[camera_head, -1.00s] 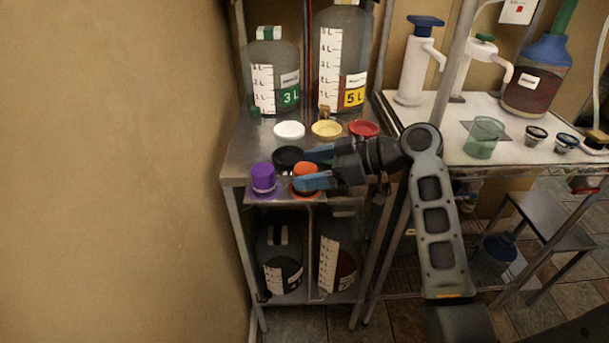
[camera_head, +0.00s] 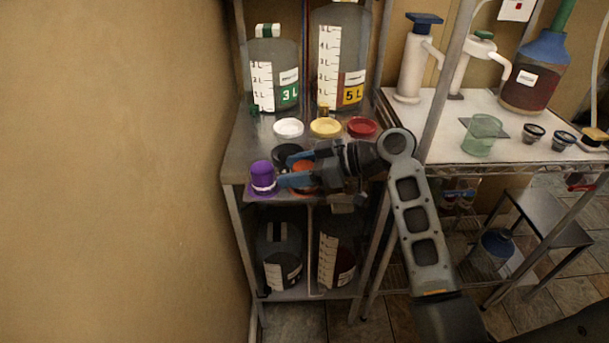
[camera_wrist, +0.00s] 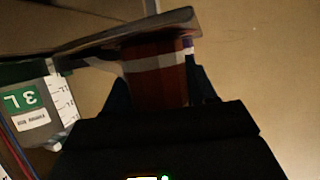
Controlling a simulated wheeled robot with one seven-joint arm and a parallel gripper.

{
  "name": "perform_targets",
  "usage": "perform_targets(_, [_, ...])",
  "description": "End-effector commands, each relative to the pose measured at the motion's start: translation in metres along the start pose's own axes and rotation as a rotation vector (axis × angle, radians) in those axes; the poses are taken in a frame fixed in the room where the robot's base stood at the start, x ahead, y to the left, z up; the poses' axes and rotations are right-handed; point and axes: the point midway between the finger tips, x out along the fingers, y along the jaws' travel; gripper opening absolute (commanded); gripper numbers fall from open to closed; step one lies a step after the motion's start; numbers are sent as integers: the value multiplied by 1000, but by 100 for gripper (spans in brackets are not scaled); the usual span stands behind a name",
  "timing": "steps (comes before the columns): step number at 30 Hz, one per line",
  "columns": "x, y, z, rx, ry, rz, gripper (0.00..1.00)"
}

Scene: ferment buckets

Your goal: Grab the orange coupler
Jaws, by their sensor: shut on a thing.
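The orange coupler (camera_head: 302,167) stands at the front of the metal shelf top (camera_head: 236,152), partly hidden by my gripper in the head view. My gripper (camera_head: 291,172) reaches in from the right with its blue fingers on either side of the coupler, shut on it. In the wrist view the coupler (camera_wrist: 155,77) shows dim reddish-orange between the two fingers (camera_wrist: 158,92). I cannot tell whether it is clear of the shelf.
A purple coupler (camera_head: 262,176) stands close at the left of my fingertips. A black lid (camera_head: 286,153) lies just behind. White (camera_head: 288,128), yellow (camera_head: 325,128) and red (camera_head: 361,127) lids lie farther back, before the large bottles (camera_head: 276,75).

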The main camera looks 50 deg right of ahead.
Motion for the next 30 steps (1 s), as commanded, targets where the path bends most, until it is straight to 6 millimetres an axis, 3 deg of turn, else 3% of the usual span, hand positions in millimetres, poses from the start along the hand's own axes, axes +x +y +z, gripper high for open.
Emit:
perform_targets(5, [0, 0, 0, 0, 0, 0, 21])
perform_targets(14, [-2, 0, -5, -2, 2, 1, 20])
perform_targets(30, [-35, 1, -85, -4, 3, 1, 20])
